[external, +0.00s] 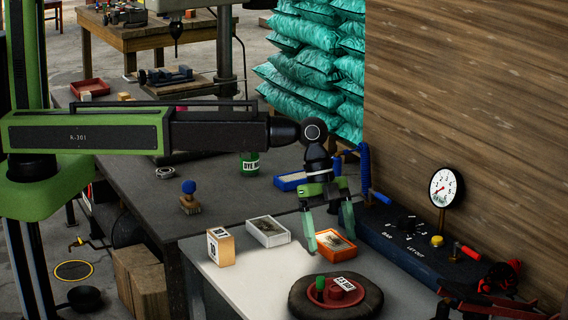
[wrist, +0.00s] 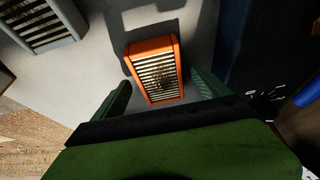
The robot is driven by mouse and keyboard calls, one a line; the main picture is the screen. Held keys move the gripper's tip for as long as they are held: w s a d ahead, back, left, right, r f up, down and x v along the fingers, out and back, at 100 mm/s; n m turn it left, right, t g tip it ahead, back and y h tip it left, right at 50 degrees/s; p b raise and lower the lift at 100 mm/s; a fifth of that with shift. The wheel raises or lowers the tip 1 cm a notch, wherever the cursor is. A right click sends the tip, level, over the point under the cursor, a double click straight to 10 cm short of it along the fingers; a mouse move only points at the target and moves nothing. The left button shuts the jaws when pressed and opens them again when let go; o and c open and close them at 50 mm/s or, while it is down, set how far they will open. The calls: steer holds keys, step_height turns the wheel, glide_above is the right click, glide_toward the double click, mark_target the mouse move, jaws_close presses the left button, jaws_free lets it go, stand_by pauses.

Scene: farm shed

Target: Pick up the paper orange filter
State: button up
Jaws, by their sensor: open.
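The orange filter (external: 336,244) is a small box with an orange frame and pale pleats, lying on the light grey worktop. In the wrist view the orange filter (wrist: 157,72) sits just ahead of my fingertips, roughly between their lines, with a dark smudge on its pleats. My gripper (external: 329,234) is open and points down above the filter. In the wrist view my gripper (wrist: 161,90) shows one green finger on each side, with nothing held between them. I cannot tell the exact height of the fingertips over the filter.
A dark blue control panel (external: 400,236) with a gauge (external: 445,188) borders the right, by the wooden wall.

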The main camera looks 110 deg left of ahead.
mark_target(331, 239)
steer(key=shift+f, duration=0.1)
steer(key=shift+c, duration=0.6)
steer(key=c, duration=1.4)
steer(key=shift+o, duration=0.2)
steer(key=shift+p, duration=0.35)
step_height(331, 239, up, 4)
steer(key=p, duration=0.4)
steer(key=shift+r, duration=0.25)
steer(key=s+d+r+p, duration=0.4)
steer(key=d+r+p, duration=0.2)
steer(key=d, duration=0.4)
steer(key=shift+s+d+r+p, duration=0.3)
steer(key=shift+s+d+p, duration=0.05)
steer(key=shift+d+p, duration=0.05)
